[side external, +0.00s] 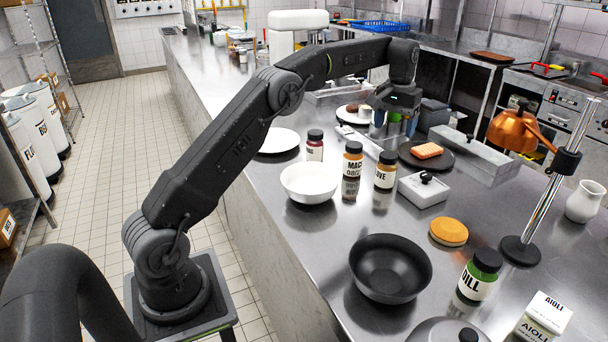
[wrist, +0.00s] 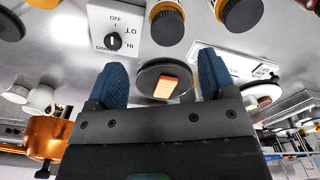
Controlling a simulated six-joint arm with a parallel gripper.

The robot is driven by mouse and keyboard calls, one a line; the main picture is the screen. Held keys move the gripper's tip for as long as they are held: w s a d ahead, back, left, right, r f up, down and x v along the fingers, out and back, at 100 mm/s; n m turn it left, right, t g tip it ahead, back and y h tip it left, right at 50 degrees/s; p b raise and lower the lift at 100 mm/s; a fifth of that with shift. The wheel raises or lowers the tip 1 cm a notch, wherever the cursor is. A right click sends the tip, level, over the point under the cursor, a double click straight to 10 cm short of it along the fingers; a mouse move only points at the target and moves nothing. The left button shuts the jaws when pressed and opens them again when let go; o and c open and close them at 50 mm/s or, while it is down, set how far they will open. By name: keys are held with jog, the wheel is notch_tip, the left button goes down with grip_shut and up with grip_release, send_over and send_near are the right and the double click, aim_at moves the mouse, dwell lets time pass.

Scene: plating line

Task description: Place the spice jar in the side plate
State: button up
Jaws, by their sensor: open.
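Several spice jars with dark lids stand upright on the steel counter: a red-labelled jar (side external: 315,146), a mace jar (side external: 352,161), a clove jar (side external: 385,173) and a green dill jar (side external: 478,277). Two jars (wrist: 167,22) show at the top of the wrist view. An empty white plate (side external: 278,141) lies left of the red-labelled jar. My gripper (side external: 392,124) is over the counter behind the jars. In the wrist view its blue fingers (wrist: 161,82) are spread with nothing held. An orange block (wrist: 166,87) on a dark round plate (wrist: 143,80) shows beyond them.
A white bowl (side external: 309,183), black bowl (side external: 390,268), dial box (side external: 422,190) and yellow round item (side external: 448,231) stand nearer the front. An orange heat lamp (side external: 520,130) on a stand is at right. Another white plate (side external: 343,117) with food lies behind the jars.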

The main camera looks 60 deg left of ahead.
jog(key=s+d+r+m+t, duration=0.1)
jog(key=s+d+r, duration=0.5)
jog(key=s+r, duration=0.15)
jog(key=s+d+m+t, duration=0.1)
jog(key=s+d, duration=0.1)
jog(key=s, duration=0.5)
jog(key=s+d+m+t, duration=0.1)
jog(key=s+d, duration=0.2)
jog(key=s, duration=0.4)
jog(key=s+d+r+t, duration=0.1)
jog(key=s+d, duration=0.2)
jog(key=s, duration=0.3)
jog(key=shift+s+m, duration=0.4)
jog(key=shift+m+t, duration=0.6)
jog(key=s+f, duration=0.1)
jog(key=s, duration=0.1)
jog(key=s+d+f, duration=0.1)
jog(key=s+f, duration=0.1)
jog(key=s, duration=0.1)
jog(key=s+d+f, duration=0.1)
jog(key=s+f, duration=0.1)
jog(key=s, duration=0.1)
jog(key=shift+s+f, duration=0.2)
jog(key=shift+o, duration=0.9)
jog(key=shift+s+f, duration=0.3)
jog(key=shift+f, duration=0.05)
